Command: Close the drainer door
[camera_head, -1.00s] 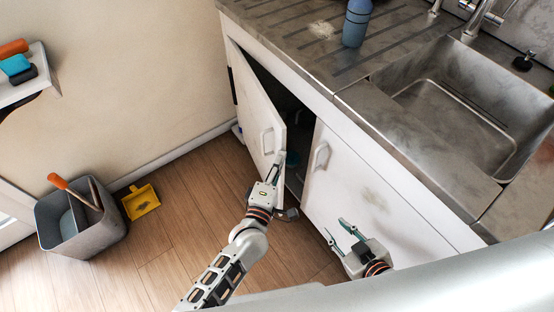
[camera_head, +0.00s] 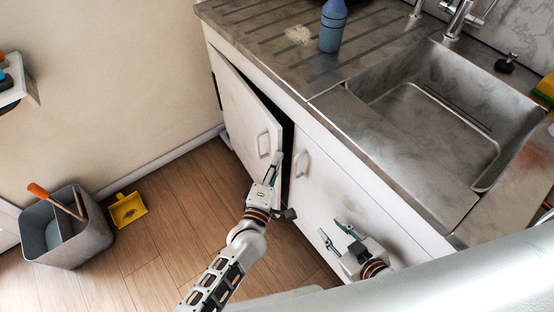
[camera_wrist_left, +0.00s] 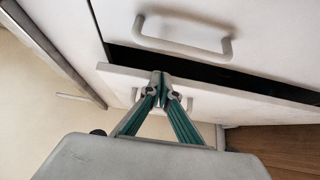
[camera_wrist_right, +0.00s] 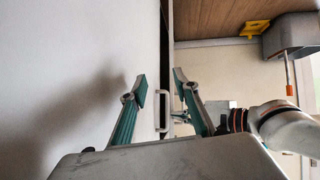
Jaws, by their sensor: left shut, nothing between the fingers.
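The left cabinet door (camera_head: 243,112) under the drainer stands partly open, with a dark gap along its free edge. Its white handle (camera_head: 263,144) faces the room. My left gripper (camera_head: 277,157) is shut and empty, its tips at the door's free edge beside the handle. In the left wrist view its tips (camera_wrist_left: 160,78) lie against or very near the white door (camera_wrist_left: 118,84); contact is hard to tell. The right cabinet door (camera_head: 345,190) is shut, with its own handle (camera_head: 301,163). My right gripper (camera_head: 333,232) is open and empty in front of it.
A steel sink (camera_head: 430,125) and ribbed drainer top (camera_head: 290,45) lie above, with a blue bottle (camera_head: 333,27). A grey bin (camera_head: 85,245) and yellow dustpan (camera_head: 127,209) stand on the floor to the left. The floor before the open door is otherwise clear.

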